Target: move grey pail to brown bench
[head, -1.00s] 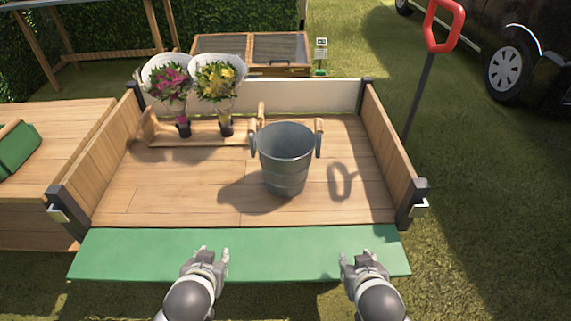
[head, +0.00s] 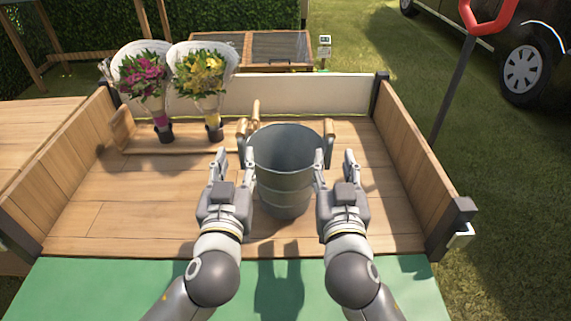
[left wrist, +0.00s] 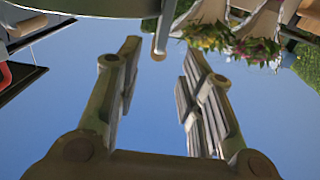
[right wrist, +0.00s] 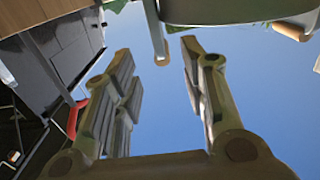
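The grey pail (head: 285,185) stands upright on the wooden bed of the cart, with side handles that have wooden grips. My left gripper (head: 235,168) is open just left of the pail, and my right gripper (head: 335,168) is open just right of it. In the left wrist view the pail (left wrist: 90,8) is at the top, with a handle end in front of the open fingers. The right wrist view shows the pail (right wrist: 215,11) likewise. Contact between fingers and handles cannot be told. A brown wooden surface, probably the bench (head: 35,115), is at the left.
Two bouquets, pink (head: 145,85) and yellow (head: 203,80), stand in a wooden holder (head: 175,145) at the back left. Low wooden walls (head: 420,175) edge the bed. The green front flap (head: 110,290) lies below my arms. A red-handled tool (head: 460,75) stands right.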

